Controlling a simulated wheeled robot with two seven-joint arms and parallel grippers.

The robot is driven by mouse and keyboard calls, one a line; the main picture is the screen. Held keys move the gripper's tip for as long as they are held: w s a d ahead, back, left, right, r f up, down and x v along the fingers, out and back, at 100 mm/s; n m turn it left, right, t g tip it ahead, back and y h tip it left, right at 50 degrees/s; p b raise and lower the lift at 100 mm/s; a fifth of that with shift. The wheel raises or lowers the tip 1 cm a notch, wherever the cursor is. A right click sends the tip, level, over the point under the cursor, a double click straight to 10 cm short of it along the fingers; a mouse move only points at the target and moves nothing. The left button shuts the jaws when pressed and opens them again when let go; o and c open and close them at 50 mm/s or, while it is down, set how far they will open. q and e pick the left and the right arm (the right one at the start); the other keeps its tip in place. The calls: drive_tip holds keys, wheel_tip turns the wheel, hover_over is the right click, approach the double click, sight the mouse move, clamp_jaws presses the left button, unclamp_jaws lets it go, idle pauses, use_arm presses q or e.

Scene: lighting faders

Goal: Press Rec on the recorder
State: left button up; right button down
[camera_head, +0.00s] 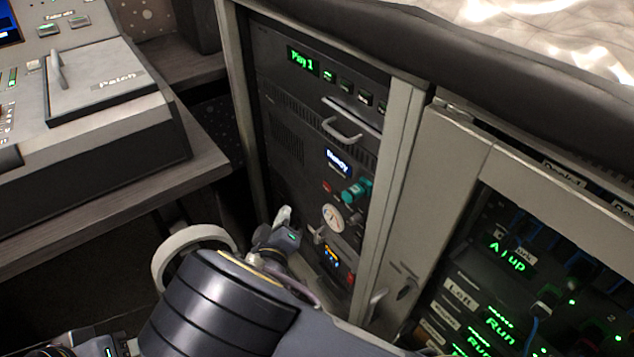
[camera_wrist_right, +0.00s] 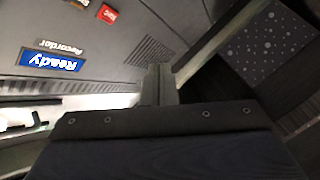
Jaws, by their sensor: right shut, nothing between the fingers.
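The recorder is a dark panel in the rack, with a blue "Ready" display (camera_head: 338,160) at its middle in the head view. A small red button (camera_head: 327,187) sits below that display. In the wrist view, upside down, the red Rec button (camera_wrist_right: 107,14) shows at the top, beside the "Ready" display (camera_wrist_right: 54,60) and the "Recorder" label. My right gripper (camera_head: 285,214) is shut and empty, below and left of the red button in the head view. Its fingertips (camera_wrist_right: 158,72) in the wrist view appear apart from the button. My left gripper's fingers are not visible.
A teal knob (camera_head: 356,190), a round gauge (camera_head: 333,217) and a metal handle (camera_head: 342,131) sit on the same rack. A lighting console (camera_head: 110,130) stands on a desk at left. A second rack (camera_head: 500,265) with green displays is at right.

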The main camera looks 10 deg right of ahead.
sight(326, 187)
drive_tip(key=shift+w+a+r, duration=0.1)
drive_tip(key=shift+a+r, duration=0.05)
drive_tip(key=shift+r, duration=0.05)
idle(0.3)
drive_tip(key=w+d+b, duration=0.3)
drive_tip(key=d, duration=0.5)
drive_tip(key=shift+w+b, duration=0.15)
drive_tip(key=shift+b, duration=0.15)
drive_tip(key=shift+d, duration=0.1)
idle(1.5)
drive_tip(key=shift+w+d, duration=0.2)
drive_tip(key=shift+d, duration=0.2)
